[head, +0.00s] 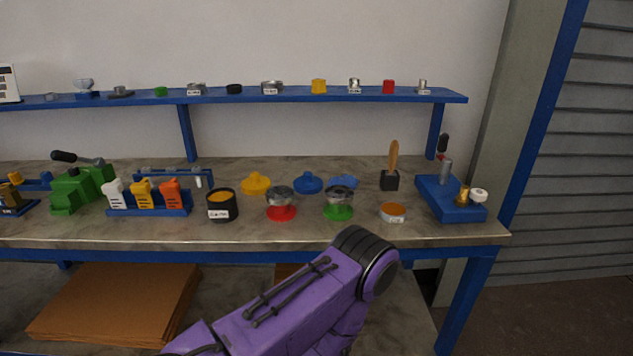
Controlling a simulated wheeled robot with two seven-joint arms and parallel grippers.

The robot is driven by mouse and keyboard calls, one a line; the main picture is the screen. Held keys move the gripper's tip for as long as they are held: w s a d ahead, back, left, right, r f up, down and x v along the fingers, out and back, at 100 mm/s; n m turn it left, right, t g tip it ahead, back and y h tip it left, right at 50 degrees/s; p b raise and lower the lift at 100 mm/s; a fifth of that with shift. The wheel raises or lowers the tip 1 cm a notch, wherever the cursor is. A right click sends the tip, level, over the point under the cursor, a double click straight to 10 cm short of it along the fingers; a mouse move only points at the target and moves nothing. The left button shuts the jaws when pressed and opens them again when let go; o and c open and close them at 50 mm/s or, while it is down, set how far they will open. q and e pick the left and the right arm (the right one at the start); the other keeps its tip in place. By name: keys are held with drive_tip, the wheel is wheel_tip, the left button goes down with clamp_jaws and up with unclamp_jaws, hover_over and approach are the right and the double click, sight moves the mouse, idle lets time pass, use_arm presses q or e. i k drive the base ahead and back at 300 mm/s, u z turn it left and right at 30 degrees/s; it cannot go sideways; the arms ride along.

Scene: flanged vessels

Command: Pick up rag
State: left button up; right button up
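I cannot make out a rag for certain in the head view. A flat stack of brown-orange sheets (115,300) lies on the lower shelf at the left; I cannot tell whether it is cloth or board. A small low round container with an orange top (393,212) sits near the bench's front edge at the right. Neither of my grippers is in view. A purple link of one of my arms crosses the lower middle and hides part of the lower shelf and the bench's front edge.
The workbench (300,235) holds a green vise (80,188), a blue rack of bottles (150,208), a black cup (222,206), flanged vessels on red (281,212) and green (338,211) bases, a brush (393,160) and a blue fixture (450,200). A blue shelf (230,98) carries small parts.

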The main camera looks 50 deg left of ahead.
sight(350, 181)
drive_tip(key=u, duration=2.05)
